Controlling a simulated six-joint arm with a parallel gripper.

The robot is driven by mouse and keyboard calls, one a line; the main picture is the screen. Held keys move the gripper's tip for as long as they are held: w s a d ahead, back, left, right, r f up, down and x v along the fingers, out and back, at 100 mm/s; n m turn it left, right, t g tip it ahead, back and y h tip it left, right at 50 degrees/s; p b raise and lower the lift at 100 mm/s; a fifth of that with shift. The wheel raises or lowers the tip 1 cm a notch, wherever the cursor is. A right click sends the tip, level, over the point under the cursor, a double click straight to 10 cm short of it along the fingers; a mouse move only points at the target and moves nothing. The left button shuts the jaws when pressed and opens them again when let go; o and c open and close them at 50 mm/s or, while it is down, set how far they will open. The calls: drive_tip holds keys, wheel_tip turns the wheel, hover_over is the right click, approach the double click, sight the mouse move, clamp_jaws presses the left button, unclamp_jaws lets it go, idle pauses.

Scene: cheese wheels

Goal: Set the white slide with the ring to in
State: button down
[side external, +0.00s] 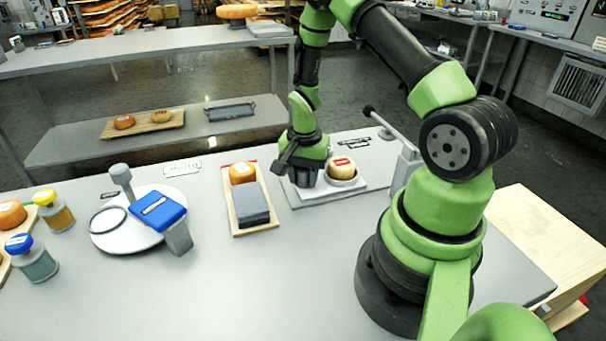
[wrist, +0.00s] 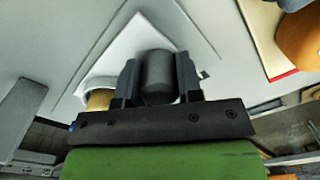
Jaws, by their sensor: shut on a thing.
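The white slide (side external: 322,194) lies flat on the table, and its corner shows in the wrist view (wrist: 124,42). Toward its right end, a pale ring (side external: 346,184) surrounds the base of a yellow cheese (side external: 342,166) with a red and white label. The cheese shows partly in the wrist view (wrist: 98,99), behind my gripper. A dark grey upright cylindrical knob (wrist: 158,78) stands at the slide's left part. My gripper (wrist: 158,75) points down and is shut on this knob, one finger on each side. In the side view my gripper (side external: 305,178) covers most of the knob.
Left of the slide is a wooden board (side external: 262,222) with an orange cheese (side external: 243,172) and a grey block (side external: 252,204). A grey post with a black-knobbed lever (side external: 385,125) stands right of the slide. A round white scale-like device (side external: 115,240) and jars are farther left. The front table is clear.

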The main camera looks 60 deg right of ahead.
sight(351, 164)
drive_tip(key=s+d, duration=0.7)
drive_tip(key=d, duration=0.1)
drive_tip(key=shift+s, duration=0.4)
drive_tip(key=c, duration=0.8)
unclamp_jaws()
drive_tip(key=shift+r, duration=0.15)
wheel_tip(351, 164, up, 10)
drive_tip(key=shift+f, duration=0.15)
